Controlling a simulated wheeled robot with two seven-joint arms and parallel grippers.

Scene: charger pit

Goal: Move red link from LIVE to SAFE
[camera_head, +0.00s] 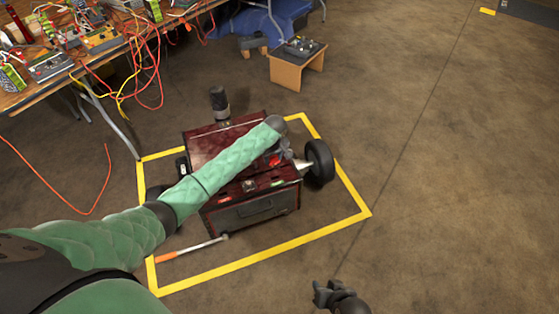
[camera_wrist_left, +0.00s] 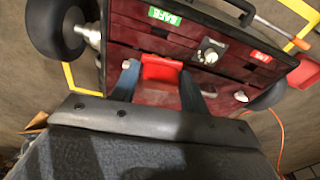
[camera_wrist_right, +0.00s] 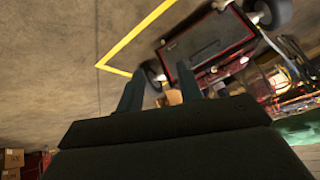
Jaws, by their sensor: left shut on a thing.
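The dark red charger box (camera_head: 225,145) stands on the floor inside a yellow outline. My left gripper (camera_wrist_left: 158,82) is shut on the red link (camera_wrist_left: 162,68), which shows between its fingers over the panel; a bit of red also shows beside the gripper in the head view. The green SAFE label (camera_wrist_left: 165,16) is just beyond the link, and the red LIVE label (camera_wrist_left: 260,57) is farther right, past a round knob (camera_wrist_left: 210,52). I cannot tell whether the link touches the panel. My right gripper (camera_wrist_right: 160,88) is open and empty, away from the box.
The box has a black wheel (camera_head: 320,163) at its right and a front handle (camera_head: 255,211). An orange-handled bar (camera_head: 190,250) lies in front. A cluttered table with hanging cables (camera_head: 90,45) is back left; a small stand (camera_head: 297,68) is behind. The right floor is clear.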

